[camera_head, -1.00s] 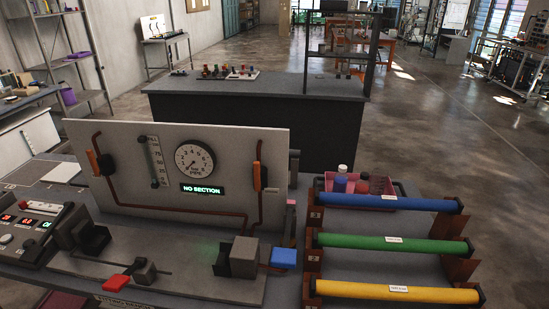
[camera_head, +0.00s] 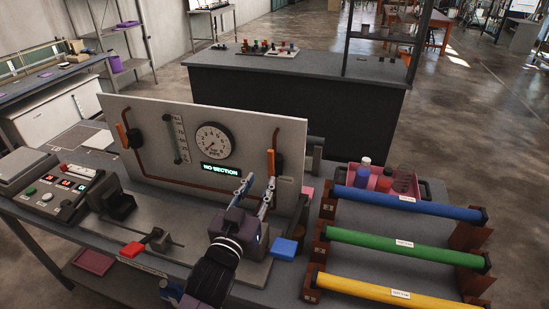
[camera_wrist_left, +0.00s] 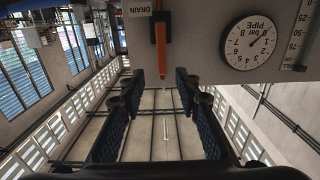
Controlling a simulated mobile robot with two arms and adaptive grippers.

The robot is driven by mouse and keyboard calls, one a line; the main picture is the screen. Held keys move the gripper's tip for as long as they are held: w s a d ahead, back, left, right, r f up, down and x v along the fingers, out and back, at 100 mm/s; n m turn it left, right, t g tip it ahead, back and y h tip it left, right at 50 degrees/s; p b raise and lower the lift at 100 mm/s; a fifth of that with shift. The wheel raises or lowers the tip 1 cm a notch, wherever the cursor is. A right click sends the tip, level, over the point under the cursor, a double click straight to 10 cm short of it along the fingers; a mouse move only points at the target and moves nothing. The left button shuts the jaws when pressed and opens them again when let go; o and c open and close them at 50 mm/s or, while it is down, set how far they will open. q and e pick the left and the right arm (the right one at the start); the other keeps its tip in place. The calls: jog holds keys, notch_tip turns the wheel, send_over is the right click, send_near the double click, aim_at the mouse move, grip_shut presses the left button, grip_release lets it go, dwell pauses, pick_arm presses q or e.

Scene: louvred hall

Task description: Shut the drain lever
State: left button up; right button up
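The drain lever is an orange upright handle (camera_head: 271,162) on a black pivot at the right side of the pale panel (camera_head: 150,108). In the left wrist view, which is upside down, the orange handle (camera_wrist_left: 160,45) stands by a DRAIN label (camera_wrist_left: 138,9). My left gripper (camera_head: 259,187) is in front of the panel's right part, low and near the lever. Its fingers are apart with nothing between them; the wrist view shows the same open fingers (camera_wrist_left: 160,84), with the handle in line with the gap. Contact does not show. My right gripper is not in view.
A second orange lever (camera_head: 122,136) is at the panel's left. A dial gauge (camera_head: 213,140) and a NO SECTION display (camera_head: 220,170) sit between. A blue block (camera_head: 285,249) is right of my arm. Blue, green and yellow bars (camera_head: 405,245) lie in a rack at the right.

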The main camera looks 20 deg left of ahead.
aim_at(270, 160)
pick_arm(q)
jog(key=w+b, duration=0.2)
jog(key=w, duration=0.6)
jog(key=shift+w+f, duration=0.15)
jog(key=shift+w, duration=0.65)
jog(key=c, duration=0.8)
grip_shut()
